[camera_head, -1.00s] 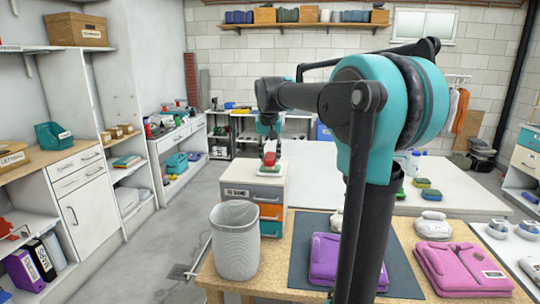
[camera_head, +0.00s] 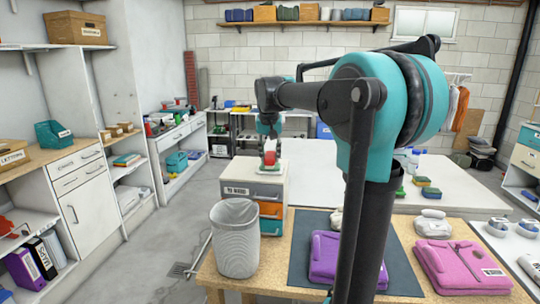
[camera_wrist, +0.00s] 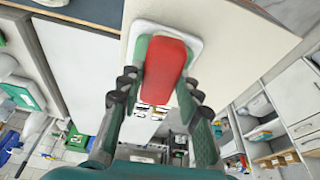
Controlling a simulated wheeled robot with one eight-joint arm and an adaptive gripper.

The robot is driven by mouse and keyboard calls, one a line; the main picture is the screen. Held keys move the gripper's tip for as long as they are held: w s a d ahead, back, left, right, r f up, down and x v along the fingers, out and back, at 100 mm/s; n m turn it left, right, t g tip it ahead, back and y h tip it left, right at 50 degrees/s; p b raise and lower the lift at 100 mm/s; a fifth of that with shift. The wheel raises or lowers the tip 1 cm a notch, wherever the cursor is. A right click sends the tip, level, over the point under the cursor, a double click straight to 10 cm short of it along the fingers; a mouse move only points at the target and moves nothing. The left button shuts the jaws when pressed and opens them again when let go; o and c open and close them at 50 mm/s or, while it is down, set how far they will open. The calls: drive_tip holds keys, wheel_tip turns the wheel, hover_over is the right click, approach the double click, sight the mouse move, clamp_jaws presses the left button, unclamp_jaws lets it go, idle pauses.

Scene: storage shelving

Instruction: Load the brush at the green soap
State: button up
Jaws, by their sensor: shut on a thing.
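My gripper (camera_head: 268,148) is above the small drawer cabinet, pointing down. In the wrist view its two fingers (camera_wrist: 160,82) stand on either side of the red brush (camera_wrist: 165,66) and are shut on it. The brush also shows in the head view (camera_head: 269,160). The green soap (camera_wrist: 143,46) lies in a white dish (camera_wrist: 195,44) on the cabinet top, directly under the brush. The brush hides most of the soap. The brush appears to be on or just over the soap; contact cannot be told for sure.
The drawer cabinet (camera_head: 254,191) has grey, orange and teal fronts. A white bin (camera_head: 236,243) stands before it. Purple (camera_head: 322,257) and pink (camera_head: 459,264) folded items lie on the front table. Sponges (camera_head: 430,194) sit on the white table behind, which has clear room.

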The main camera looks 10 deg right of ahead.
sight(270, 155)
idle(0.4)
drive_tip(key=shift+r, duration=3.45)
